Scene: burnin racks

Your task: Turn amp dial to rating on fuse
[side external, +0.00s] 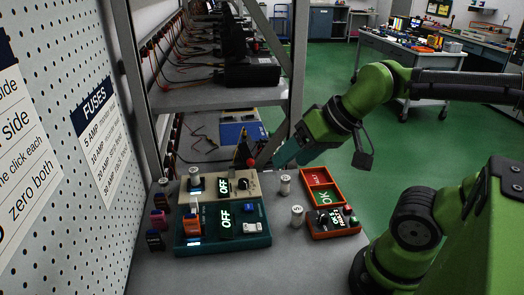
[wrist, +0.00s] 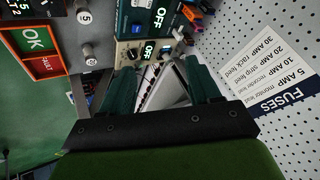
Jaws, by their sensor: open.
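My gripper (side external: 278,158) is open and empty, above and behind the bench units; its two teal fingers also show in the wrist view (wrist: 163,82). A beige unit (side external: 220,192) has a lit OFF display and a dark round knob (side external: 243,184); the knob also shows in the wrist view (wrist: 135,53). The gripper is apart from it. White cylindrical fuses stand on the bench, one (side external: 285,184) right of the beige unit and one (side external: 297,214) farther forward. The wrist view shows a "5" on one fuse (wrist: 85,17). I cannot tell which knob is the amp dial.
A teal unit (side external: 250,241) with an OFF display stands in front of the beige one. An orange box (side external: 315,179) with OK and FAULT panels and a control unit (side external: 332,222) stand at right. A FUSES sign (side external: 97,125) is on the pegboard. A shelf post (side external: 297,80) stands behind.

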